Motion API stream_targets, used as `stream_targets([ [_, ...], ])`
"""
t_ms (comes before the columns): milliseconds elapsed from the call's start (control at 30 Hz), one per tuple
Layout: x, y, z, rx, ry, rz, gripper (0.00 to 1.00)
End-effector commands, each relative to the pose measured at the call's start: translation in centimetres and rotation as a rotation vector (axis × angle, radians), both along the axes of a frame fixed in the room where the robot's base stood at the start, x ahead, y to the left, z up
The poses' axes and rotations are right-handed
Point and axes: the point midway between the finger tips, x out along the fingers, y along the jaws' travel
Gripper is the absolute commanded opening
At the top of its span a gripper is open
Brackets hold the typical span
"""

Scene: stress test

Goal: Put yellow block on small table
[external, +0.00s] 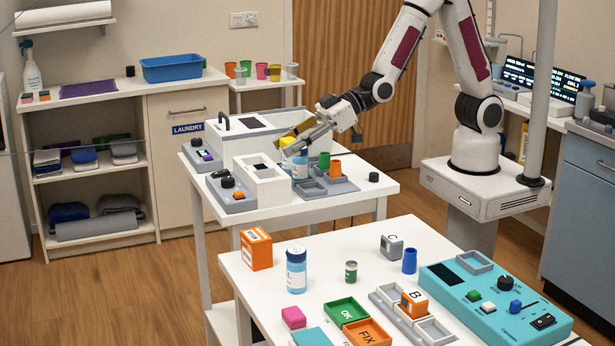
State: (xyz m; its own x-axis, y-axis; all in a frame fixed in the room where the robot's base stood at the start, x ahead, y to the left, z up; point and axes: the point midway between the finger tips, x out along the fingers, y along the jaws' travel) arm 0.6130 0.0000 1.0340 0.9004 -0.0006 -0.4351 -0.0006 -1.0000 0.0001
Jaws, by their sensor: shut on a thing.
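The yellow block (287,141) shows as a small bright yellow patch at my gripper's tips. My gripper (292,141) reaches in from the right, tilted down to the left, and is shut on the yellow block. The fingers partly hide the block. It is just above a white-and-blue bottle (300,164); I cannot tell whether they touch. Below is a white table (330,202) with several devices on it. A small white side table (271,86) with several coloured cups stands behind, against the wall.
A white open box (262,184) stands left of the bottle. A green cup (324,161) and an orange cup (335,169) are close on the right, by grey trays (313,188). A front table (335,240) holds blocks, bottles and a teal panel (490,300).

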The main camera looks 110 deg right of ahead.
Motion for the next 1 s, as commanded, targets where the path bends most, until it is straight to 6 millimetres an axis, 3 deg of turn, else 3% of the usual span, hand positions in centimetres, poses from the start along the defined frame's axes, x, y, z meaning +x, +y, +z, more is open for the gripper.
stream_targets([
  [467, 0.0, 0.9, -0.2, 0.0, 0.001, 0.014, 0.16],
  [667, -0.3, 3.8, -2.0, 0.0, 0.004, 0.064, 0.16],
  [1000, -1.7, 10.6, -7.4, -0.001, 0.005, 0.129, 0.16],
])
